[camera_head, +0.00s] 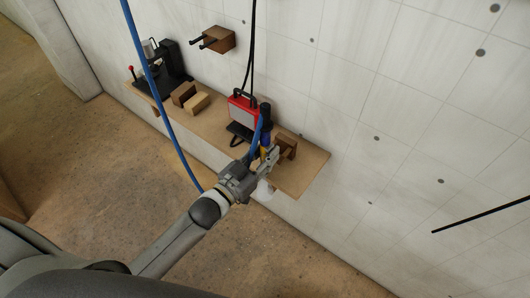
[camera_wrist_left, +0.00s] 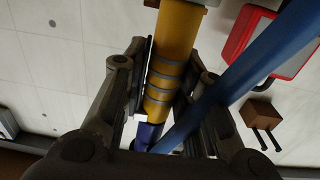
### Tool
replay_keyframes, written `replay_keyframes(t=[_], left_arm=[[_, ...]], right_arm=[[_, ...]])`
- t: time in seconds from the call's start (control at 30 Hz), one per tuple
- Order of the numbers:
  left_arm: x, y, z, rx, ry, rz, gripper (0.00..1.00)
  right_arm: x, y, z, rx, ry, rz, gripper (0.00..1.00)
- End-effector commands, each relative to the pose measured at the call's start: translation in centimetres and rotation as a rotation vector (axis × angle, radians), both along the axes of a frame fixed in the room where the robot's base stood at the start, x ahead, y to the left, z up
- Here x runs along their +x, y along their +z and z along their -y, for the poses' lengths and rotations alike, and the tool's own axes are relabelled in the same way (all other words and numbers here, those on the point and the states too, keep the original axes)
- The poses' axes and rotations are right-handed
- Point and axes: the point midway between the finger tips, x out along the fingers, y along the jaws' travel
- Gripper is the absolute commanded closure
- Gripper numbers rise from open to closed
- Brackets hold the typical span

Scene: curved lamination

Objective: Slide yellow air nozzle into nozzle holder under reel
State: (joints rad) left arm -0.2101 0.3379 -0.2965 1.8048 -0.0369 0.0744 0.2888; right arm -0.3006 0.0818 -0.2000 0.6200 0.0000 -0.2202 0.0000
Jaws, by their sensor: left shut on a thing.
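My left gripper (camera_head: 266,160) is shut on the yellow air nozzle (camera_head: 264,152), above the right part of the wall shelf. In the left wrist view the nozzle (camera_wrist_left: 171,62) is a yellow cylinder with grey rings and a blue part at the lower end, between both fingers. A wooden block with two dark prongs (camera_head: 219,40), which looks like the nozzle holder, is fixed on the wall up and left of the gripper; it also shows in the left wrist view (camera_wrist_left: 262,113). The reel is not in view. My right gripper is not in view.
A blue hose (camera_head: 154,88) hangs across the head view and crosses close beside the gripper in the wrist view. The shelf (camera_head: 310,170) holds a red-framed lamp-like box (camera_head: 243,110), wooden blocks (camera_head: 196,103) and a black device (camera_head: 170,65). Wall above is mostly clear.

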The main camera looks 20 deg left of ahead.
Motion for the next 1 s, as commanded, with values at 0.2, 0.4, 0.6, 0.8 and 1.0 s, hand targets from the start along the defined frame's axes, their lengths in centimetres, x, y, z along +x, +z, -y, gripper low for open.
replay_keyframes(t=[0.2,0.4,0.6,0.8,1.0], left_arm=[[0.0,0.2,0.0,-0.001,0.0,0.004,0.97],[0.2,0.2,0.1,-0.001,0.0,0.004,0.97],[0.9,0.2,0.3,-0.001,0.0,0.004,0.97],[1.4,0.1,0.5,0.0,0.0,0.003,0.97],[1.4,0.1,0.5,0.0,0.0,0.003,0.97]], right_arm=[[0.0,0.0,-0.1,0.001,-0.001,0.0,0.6],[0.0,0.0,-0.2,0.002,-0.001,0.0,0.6],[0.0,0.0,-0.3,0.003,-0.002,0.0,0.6],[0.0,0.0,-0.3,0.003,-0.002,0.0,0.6],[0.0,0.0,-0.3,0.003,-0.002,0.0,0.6]])
